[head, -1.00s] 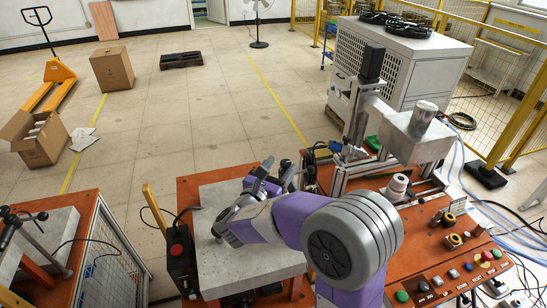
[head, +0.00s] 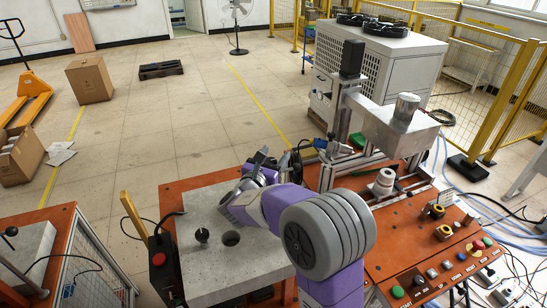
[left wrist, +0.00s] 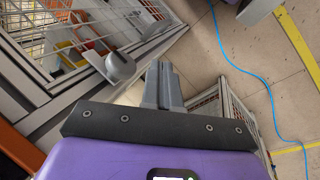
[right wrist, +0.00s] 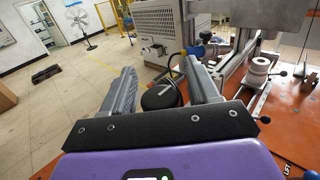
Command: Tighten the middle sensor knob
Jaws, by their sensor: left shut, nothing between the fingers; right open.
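I cannot tell for sure which part is the middle sensor knob. A black round knob-like part (right wrist: 161,96) with a black cable shows between and beyond my right fingers in the right wrist view, apart from them. My right gripper (head: 263,160) reaches over the far right corner of the grey stone-topped table (head: 205,275); its open, empty fingers also show in the right wrist view (right wrist: 160,66). A small dark knob (head: 202,235) stands on the stone top beside a round hole. My left gripper (left wrist: 164,68) is shut and empty, pointing toward the floor by a wire-mesh cage.
An orange machine bench with a button panel (head: 440,265), a white stacked cylinder (head: 384,181) and a metal post frame (head: 345,110) stands to the right. A black box with a red button (head: 158,258) is at the table's left edge. Open floor lies beyond.

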